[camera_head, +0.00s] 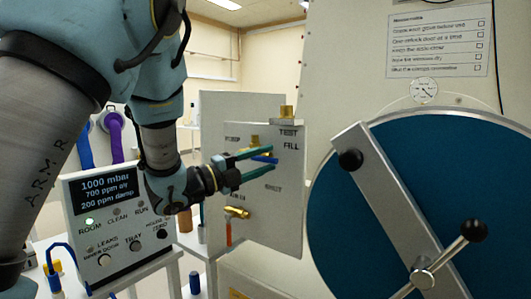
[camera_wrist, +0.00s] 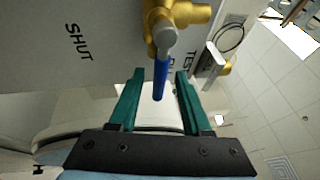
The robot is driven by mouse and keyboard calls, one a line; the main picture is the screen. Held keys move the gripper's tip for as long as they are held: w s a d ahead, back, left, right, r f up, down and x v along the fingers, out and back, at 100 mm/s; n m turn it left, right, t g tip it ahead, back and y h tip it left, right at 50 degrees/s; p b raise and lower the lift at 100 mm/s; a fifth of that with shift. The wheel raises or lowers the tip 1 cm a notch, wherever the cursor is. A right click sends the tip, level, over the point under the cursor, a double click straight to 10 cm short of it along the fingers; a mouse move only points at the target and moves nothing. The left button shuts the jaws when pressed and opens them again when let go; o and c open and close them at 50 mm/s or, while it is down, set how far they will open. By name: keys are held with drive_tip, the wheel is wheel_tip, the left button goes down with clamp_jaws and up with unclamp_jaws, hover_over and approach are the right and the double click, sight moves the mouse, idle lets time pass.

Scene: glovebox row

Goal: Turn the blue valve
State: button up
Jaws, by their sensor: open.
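The blue valve handle (camera_wrist: 161,78) sits on a brass valve body (camera_wrist: 180,14) on the grey panel. In the wrist view the handle reaches down between my gripper's two green fingers, with a gap on both sides. My gripper (camera_wrist: 158,88) is open around it. In the head view my gripper (camera_head: 258,156) is at the panel, and the blue handle (camera_head: 264,160) shows between the fingers, partly hidden. The panel (camera_head: 280,205) carries the words TEST, FILL and SHUT, and other lettering is partly covered by my gripper.
A second brass valve (camera_head: 238,212) with an orange handle (camera_head: 229,234) is lower on the panel. A large blue round door (camera_head: 390,180) with a metal bar and black knobs stands close at right. A display box (camera_head: 110,225) stands at lower left.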

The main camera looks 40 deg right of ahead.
drive_tip(key=shift+d, duration=0.3)
clamp_jaws()
idle(1.3)
